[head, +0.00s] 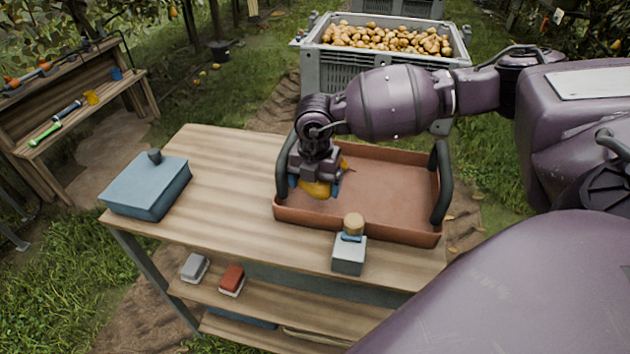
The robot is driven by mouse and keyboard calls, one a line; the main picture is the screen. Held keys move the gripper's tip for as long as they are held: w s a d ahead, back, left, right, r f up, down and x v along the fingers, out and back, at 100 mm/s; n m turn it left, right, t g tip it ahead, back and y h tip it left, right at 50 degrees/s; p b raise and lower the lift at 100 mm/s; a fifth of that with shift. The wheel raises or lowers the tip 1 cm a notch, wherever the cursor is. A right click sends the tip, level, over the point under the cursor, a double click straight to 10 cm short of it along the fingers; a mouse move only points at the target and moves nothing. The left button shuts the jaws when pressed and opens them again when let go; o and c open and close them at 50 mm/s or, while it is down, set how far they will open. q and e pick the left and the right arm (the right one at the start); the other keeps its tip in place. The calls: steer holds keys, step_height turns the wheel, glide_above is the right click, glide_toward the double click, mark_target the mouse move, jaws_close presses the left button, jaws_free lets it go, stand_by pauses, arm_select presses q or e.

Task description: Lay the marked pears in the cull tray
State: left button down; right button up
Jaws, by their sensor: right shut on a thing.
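A terracotta-coloured tray (390,190) with two dark upright handles sits on the wooden table. My right gripper (318,188) points down inside the left part of the tray, its blue-tipped fingers shut on a yellow pear (318,190). The pear is low, close to the tray floor; I cannot tell whether it touches. A bit of yellow-brown also shows just behind the gripper, mostly hidden by it. No mark can be made out on the held pear. The rest of the tray floor looks empty. My left gripper is not in view.
A blue box with a dark knob (147,187) stands at the table's left end. A small grey block with a cork-coloured top (350,246) stands at the front edge. A grey crate full of pears (388,38) is behind. The table's (228,180) left middle is clear.

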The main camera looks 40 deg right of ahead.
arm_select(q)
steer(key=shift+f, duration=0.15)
arm_select(e)
steer(key=shift+f, duration=0.35)
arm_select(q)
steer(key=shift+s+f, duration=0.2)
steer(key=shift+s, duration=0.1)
arm_select(e)
steer(key=shift+f, duration=0.25)
arm_select(q)
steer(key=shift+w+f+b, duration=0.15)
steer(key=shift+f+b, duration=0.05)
steer(key=shift+b, duration=0.2)
arm_select(e)
steer(key=shift+f, duration=0.65)
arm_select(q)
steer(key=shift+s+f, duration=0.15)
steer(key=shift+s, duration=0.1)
arm_select(e)
steer(key=shift+f, duration=0.2)
